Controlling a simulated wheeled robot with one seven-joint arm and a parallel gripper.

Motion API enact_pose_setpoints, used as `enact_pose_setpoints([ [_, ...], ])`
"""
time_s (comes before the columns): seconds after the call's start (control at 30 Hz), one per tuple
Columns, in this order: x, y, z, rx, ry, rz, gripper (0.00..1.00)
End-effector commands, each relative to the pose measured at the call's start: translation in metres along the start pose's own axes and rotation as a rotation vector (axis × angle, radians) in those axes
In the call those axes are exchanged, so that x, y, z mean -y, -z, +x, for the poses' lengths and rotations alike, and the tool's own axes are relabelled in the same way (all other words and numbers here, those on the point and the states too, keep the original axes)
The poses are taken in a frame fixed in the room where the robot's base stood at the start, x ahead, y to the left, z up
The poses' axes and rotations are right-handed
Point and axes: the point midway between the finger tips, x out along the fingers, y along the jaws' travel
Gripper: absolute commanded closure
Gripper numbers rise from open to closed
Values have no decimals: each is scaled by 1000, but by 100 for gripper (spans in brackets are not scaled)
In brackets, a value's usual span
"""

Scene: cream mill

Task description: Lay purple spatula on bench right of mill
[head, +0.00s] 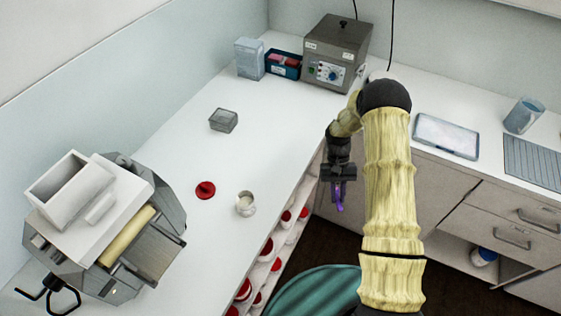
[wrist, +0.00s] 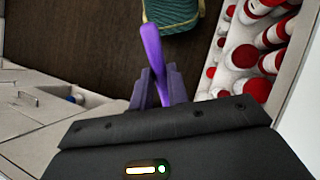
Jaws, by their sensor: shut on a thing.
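The purple spatula (head: 339,196) hangs below my gripper (head: 338,178) in the head view, over the floor just off the bench's front edge. In the wrist view the purple spatula (wrist: 152,45) sticks out from between the fingers of my gripper (wrist: 158,88), which is shut on it. The mill (head: 110,225) stands on the white bench (head: 165,135) at the lower left, with a white hopper on top and a black crank. My gripper is well to the right of the mill.
A red lid (head: 205,190) and an open small jar (head: 245,204) stand right of the mill. A grey box (head: 223,120) stands further back. Shelves with red-lidded jars (head: 267,250) lie under the bench edge. A green stool (head: 315,295) stands in front.

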Motion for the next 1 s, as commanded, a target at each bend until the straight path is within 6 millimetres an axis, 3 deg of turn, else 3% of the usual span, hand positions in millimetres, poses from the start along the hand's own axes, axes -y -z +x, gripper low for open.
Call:
enact_pose_setpoints([
  [0.57,2,-2,-4,-5,4,6,100],
  [0.67,18,-7,-17,-23,12,13,100],
  [0.77,46,-20,-38,-53,28,31,100],
  [1.0,133,-72,-94,-151,93,126,100],
])
